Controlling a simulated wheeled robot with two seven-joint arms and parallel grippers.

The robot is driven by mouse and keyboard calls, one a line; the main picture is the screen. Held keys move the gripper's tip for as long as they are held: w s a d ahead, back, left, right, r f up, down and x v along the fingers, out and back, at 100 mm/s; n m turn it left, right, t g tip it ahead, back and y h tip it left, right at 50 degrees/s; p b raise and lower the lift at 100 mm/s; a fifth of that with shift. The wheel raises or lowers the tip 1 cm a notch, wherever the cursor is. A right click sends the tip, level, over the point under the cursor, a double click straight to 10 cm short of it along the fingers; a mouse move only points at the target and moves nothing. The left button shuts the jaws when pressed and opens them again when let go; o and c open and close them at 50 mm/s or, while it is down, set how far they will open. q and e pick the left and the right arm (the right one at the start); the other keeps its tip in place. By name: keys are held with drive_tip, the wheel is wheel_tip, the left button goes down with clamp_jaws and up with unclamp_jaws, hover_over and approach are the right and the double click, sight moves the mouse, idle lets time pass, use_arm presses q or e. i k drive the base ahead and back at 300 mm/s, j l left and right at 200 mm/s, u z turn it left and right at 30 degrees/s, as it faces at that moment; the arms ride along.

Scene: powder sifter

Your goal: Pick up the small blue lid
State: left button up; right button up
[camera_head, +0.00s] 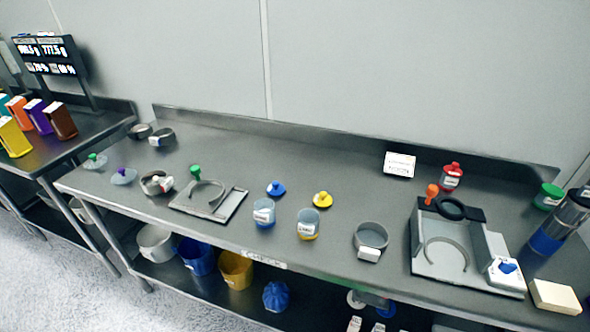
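The small blue lid (276,188), with a knob on top, lies on the grey metal table (330,240) near its middle. It stands apart from the things around it. A clear jar with blue contents (264,212) stands just in front of it, without a lid. A yellow lid (322,200) lies to its right, behind a clear jar with yellow contents (308,224). I cannot make out either of my grippers in this view, and nothing is seen touching the blue lid.
A tray with a ring holder (210,199) and green knob lies left of the lid. A grey ring-shaped container (370,241) stands to the right, then a larger holder station (440,275). A red-capped jar (451,177) and a white sign (399,164) stand behind. Table behind the lid is clear.

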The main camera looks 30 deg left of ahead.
sight(275, 189)
drive_tip(key=u, duration=1.15)
